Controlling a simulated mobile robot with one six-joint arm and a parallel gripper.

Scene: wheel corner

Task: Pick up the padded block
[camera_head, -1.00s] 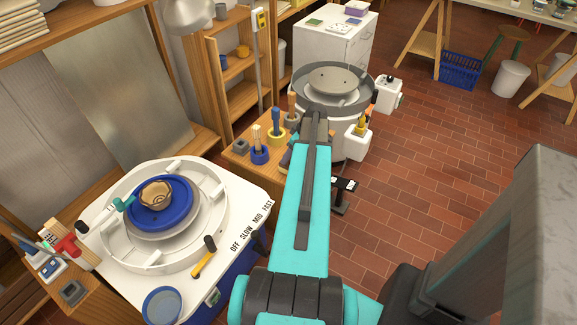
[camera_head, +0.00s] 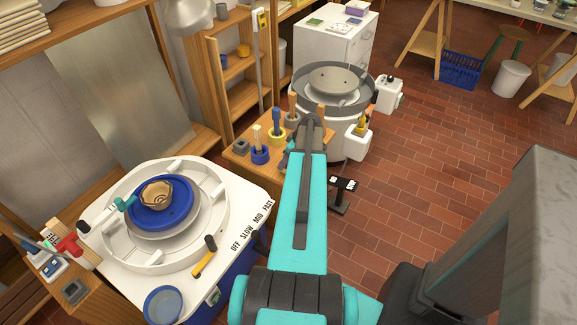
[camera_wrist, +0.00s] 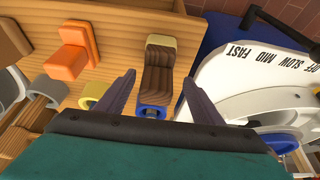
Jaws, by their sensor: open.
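My gripper (camera_wrist: 157,92) is open, with one finger on each side of the block's near end. The block is not held, and I cannot tell whether a finger touches it.
A blue ring holder (camera_wrist: 152,111) is close under the block's near end. An orange block (camera_wrist: 74,52) and a yellow ring (camera_wrist: 91,95) are to the left. The white wheel housing (camera_wrist: 240,80) is close on the right. Tool holders (camera_head: 260,156) crowd the bench.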

